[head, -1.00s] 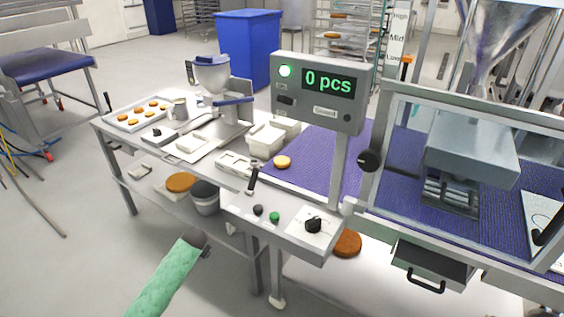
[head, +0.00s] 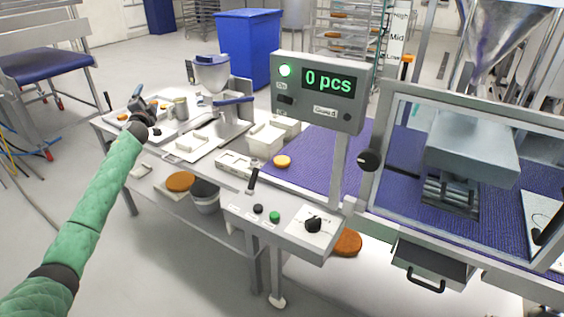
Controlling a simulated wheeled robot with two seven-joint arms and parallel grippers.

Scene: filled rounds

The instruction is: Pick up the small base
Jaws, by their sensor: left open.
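Small round orange-brown bases (head: 122,117) lie on a pale tray (head: 107,121) at the far left end of the table. My left arm reaches in from the lower left, and its gripper (head: 138,96) is over this tray, open, partly covering the tray and some of its bases. At this size I cannot tell whether its fingers touch a base. Another small round base (head: 282,161) lies alone on the purple belt (head: 322,160), well to the right of the gripper. My right gripper is not in view.
A depositor-like machine (head: 212,75) and white tubs (head: 266,138) stand on the table right of the tray. A control box (head: 318,92) reads "0 pcs". A blue bin (head: 248,48) stands behind.

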